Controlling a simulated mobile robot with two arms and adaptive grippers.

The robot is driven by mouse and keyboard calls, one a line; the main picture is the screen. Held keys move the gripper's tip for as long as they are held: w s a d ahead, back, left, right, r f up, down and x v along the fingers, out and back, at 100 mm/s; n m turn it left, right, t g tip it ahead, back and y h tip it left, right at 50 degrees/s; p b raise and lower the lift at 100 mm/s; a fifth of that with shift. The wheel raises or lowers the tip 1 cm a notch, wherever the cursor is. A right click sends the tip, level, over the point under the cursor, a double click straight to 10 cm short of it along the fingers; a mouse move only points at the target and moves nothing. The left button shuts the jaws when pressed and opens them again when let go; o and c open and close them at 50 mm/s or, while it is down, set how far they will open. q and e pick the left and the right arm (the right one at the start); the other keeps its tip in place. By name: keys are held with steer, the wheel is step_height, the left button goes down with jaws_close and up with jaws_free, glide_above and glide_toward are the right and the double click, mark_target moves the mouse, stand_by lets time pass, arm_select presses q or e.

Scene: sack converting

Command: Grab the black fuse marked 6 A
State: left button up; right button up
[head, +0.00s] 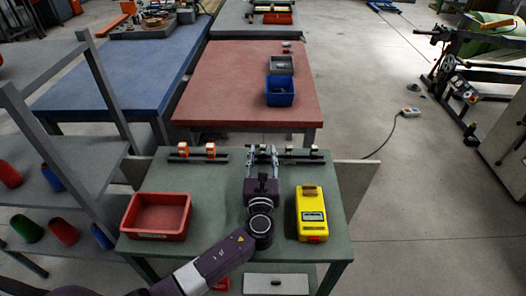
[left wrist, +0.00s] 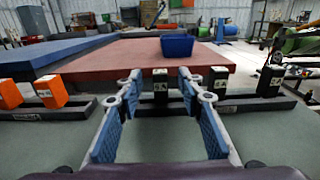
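My left gripper (head: 262,154) is open over the back of the green table, pointing away. In the left wrist view its two blue-padded fingers (left wrist: 160,80) stand apart on either side of a black fuse (left wrist: 161,87), which is upright in a dark rail. I cannot tell if they touch it. Two more black fuses stand to the right, a nearer one (left wrist: 217,78) and a farther one (left wrist: 270,80). Two orange fuses stand to the left, one (left wrist: 50,91) and another (left wrist: 9,94). The labels are too small to read. My right gripper is not in view.
The green table (head: 225,205) also holds a red bin (head: 155,197) at left and a yellow device (head: 311,230) at right. Behind is a red table (head: 220,95) with a blue bin (head: 280,98).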

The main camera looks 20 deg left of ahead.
arm_select(q)
steer(key=shift+x, duration=1.25)
steer(key=shift+c, duration=0.7)
jaws_close()
steer(key=shift+r, duration=0.1)
